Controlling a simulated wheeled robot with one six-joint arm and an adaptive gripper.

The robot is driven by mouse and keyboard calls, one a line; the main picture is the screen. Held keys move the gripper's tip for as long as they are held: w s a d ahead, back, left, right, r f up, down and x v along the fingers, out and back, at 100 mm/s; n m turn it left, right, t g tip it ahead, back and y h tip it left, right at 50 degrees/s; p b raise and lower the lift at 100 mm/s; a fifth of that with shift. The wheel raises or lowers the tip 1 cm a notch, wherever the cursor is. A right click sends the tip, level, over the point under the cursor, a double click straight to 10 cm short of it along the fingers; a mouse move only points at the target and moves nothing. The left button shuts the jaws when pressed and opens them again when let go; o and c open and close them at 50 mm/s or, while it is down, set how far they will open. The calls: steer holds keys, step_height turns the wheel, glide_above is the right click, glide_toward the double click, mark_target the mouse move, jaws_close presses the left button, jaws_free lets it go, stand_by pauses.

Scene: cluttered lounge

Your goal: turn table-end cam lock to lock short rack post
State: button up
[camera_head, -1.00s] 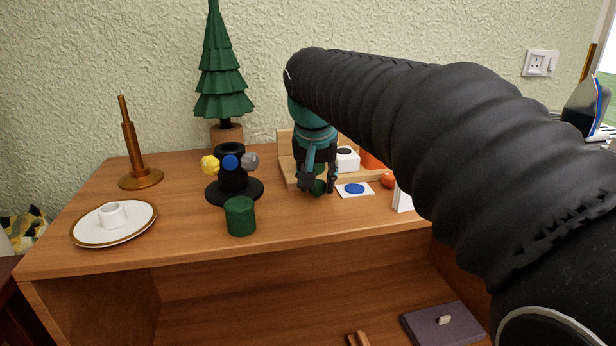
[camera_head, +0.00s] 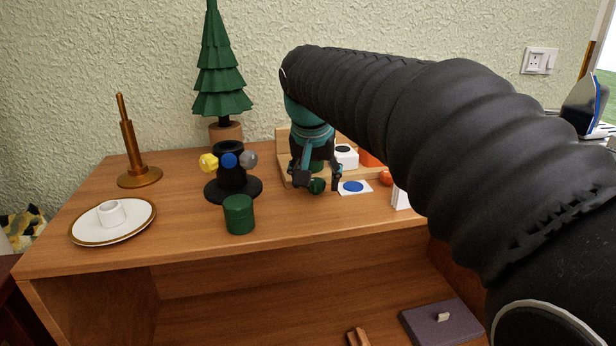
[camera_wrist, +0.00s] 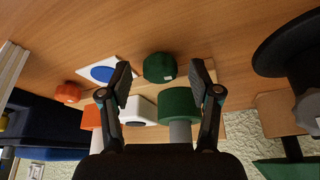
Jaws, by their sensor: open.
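My gripper (camera_head: 318,185) is open over the front of a low wooden rack (camera_head: 283,168) on the table. A small dark green round piece (camera_head: 317,186) shows between its fingertips; in the wrist view that piece (camera_wrist: 159,67) lies between the spread fingers, with no clear contact. A taller green cylinder (camera_wrist: 180,101) on a short grey post (camera_wrist: 180,132) stands behind it, also between the fingers in the wrist view. A white block (camera_head: 347,158) and an orange piece (camera_head: 371,160) are on the rack. I cannot tell which piece is the cam lock.
Left stand a black stand with coloured knobs (camera_head: 232,186), a green cylinder (camera_head: 239,214), a plate (camera_head: 86,231) and a bronze post (camera_head: 130,150). Front tabletop is mostly clear.

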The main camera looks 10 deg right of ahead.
steer(key=v, duration=1.2)
steer(key=shift+s+f, duration=0.15)
steer(key=s+d+f+n, duration=0.1)
steer(key=s+f+n, duration=0.1)
steer(key=s+f, duration=0.7)
steer(key=s+d+f+n+t+y, duration=0.1)
steer(key=s+f+n, duration=0.1)
steer(key=s+f, duration=0.7)
step_height(320, 180, down, 7)
steer(key=shift+s+r+t+y, duration=0.15)
steer(key=shift+s+t+y, duration=0.1)
steer(key=shift+t+y, duration=0.05)
